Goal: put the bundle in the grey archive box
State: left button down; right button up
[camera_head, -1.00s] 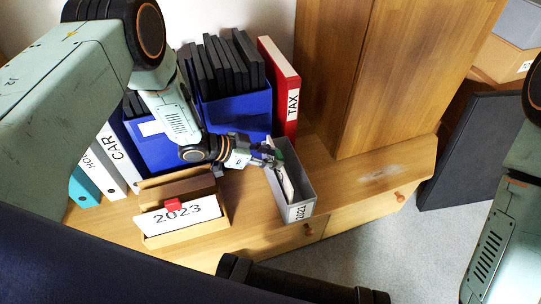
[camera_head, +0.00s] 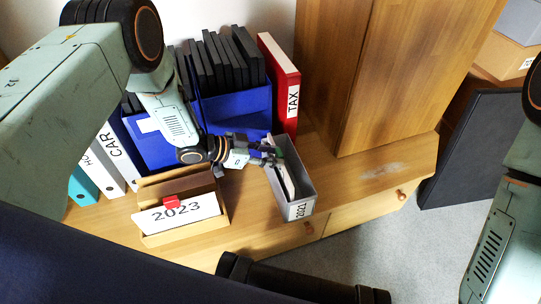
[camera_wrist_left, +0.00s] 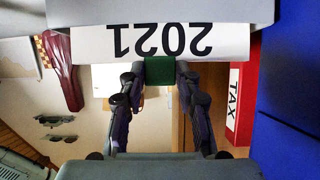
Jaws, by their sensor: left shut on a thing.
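The bundle is a stack of white sheets (camera_head: 287,179) with a green clip, which shows in the left wrist view (camera_wrist_left: 160,71). A white face reading "2021" (camera_wrist_left: 160,42) appears upside down there. The grey archive box (camera_head: 307,184) stands on the cabinet top, its front label reading "2021". The bundle stands on edge, at least partly between the box walls; its lower edge is hidden. My left gripper (camera_head: 268,154) is at the box's back end, shut on the bundle's green clip. My right gripper is out of view.
A wooden box with a "2023" card (camera_head: 180,213) and red clip stands left of the grey box. Blue holders (camera_head: 238,113) with black folders and a red TAX binder (camera_head: 283,88) stand behind. A tall wooden cabinet (camera_head: 385,75) is to the right. The cabinet top beside it is clear.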

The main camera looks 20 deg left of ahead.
pick_arm(q)
jog(key=c, duration=0.8)
grip_release()
jog(key=shift+c, duration=0.2)
jog(key=o, duration=0.5)
jog(key=shift+c, duration=0.2)
notch_tip(320, 180, up, 8)
jog(key=p, duration=0.7)
jog(key=shift+f, duration=0.1)
notch_tip(320, 180, down, 8)
jog(key=b, duration=0.7)
